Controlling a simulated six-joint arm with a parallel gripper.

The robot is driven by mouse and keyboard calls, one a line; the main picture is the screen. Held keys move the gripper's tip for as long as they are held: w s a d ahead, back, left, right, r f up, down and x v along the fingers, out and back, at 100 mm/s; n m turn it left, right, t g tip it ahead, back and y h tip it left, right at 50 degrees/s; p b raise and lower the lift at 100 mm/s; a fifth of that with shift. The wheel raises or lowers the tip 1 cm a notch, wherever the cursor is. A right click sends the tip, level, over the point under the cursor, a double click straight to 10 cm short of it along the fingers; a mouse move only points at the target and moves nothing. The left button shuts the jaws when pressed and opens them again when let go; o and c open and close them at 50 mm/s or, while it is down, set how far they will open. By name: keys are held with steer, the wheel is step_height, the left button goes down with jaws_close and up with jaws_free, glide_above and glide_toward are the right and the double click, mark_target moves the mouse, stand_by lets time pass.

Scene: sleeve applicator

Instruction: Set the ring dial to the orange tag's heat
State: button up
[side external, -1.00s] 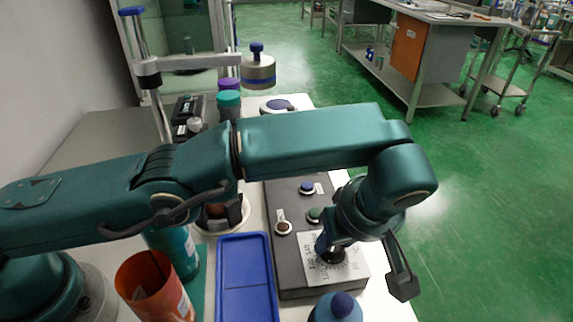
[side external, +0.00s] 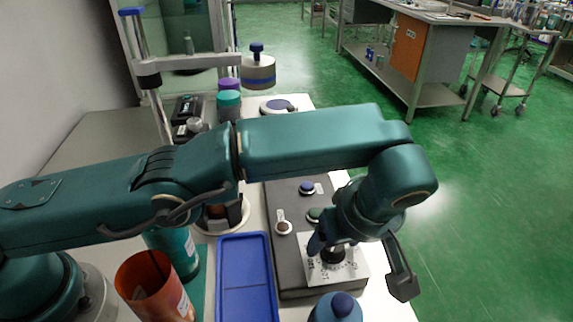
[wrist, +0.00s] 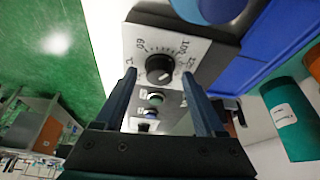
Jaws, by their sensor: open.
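The dial is a black round knob (wrist: 159,68) on a white plate (wrist: 136,42) printed with a scale; 60 and 100 can be read near it. In the side external view the dial (side external: 333,256) sits at the near end of the dark grey box (side external: 290,262). My gripper (wrist: 161,88) is open, one finger on each side of the knob in the wrist view. In the side external view my gripper (side external: 333,244) is low over the plate and partly hides the dial. Contact with the knob cannot be told. I cannot make out an orange tag or its writing.
A blue tray (side external: 247,285) lies left of the box. An orange cup (side external: 150,287) and a teal container stand further left. A blue-capped bottle (side external: 337,308) stands close in front of the box. Blue (side external: 307,188) and green buttons sit behind the dial.

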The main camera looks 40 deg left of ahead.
steer(key=shift+m, duration=0.6)
